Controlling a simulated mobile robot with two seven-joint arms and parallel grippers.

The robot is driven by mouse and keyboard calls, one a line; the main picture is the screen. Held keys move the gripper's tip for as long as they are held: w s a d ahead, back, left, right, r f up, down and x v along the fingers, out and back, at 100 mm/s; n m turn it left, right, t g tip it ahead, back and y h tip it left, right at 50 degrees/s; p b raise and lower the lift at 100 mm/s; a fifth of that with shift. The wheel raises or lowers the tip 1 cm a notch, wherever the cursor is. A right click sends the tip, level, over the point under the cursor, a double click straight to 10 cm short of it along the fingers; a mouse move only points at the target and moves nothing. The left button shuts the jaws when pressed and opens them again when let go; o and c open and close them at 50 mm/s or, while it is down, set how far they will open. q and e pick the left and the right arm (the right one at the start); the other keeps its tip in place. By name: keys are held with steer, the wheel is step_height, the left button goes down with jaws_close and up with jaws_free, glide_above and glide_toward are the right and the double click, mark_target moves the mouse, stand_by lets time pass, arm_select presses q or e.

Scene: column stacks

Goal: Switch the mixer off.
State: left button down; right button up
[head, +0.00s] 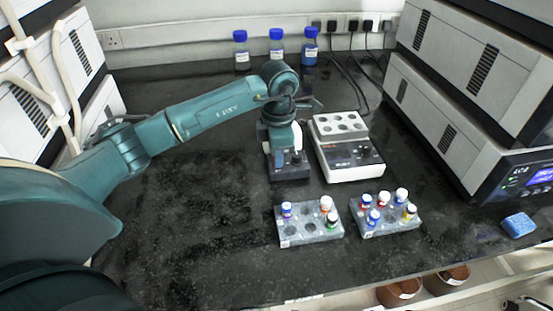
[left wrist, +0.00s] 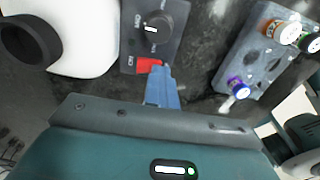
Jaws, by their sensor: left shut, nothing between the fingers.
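The mixer (head: 291,172) stands on the dark bench, with a dark front panel and a white body, partly hidden by my left arm. In the left wrist view its panel (left wrist: 168,48) carries a black knob (left wrist: 153,29) and a red switch (left wrist: 149,64). A black cup (left wrist: 30,42) sits beside the white body. My left gripper (head: 277,158) is over the mixer's front, pointing down. Its shut blue fingers (left wrist: 158,75) reach the red switch's edge in the left wrist view and hold nothing. Whether they touch it, and the switch's position, I cannot tell. My right gripper is not in view.
A white block device (head: 350,170) stands close right of the mixer. Two grey racks with capped vials, the left (head: 310,238) and right (head: 392,228), stand in front. Blue-capped bottles (head: 277,50) are at the back. A blue sponge (head: 519,225) lies right. The bench's left is clear.

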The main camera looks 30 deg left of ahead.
arm_select(q)
steer(key=shift+r+p, duration=1.7)
steer(key=shift+r, duration=0.8)
steer(key=shift+f, duration=0.1)
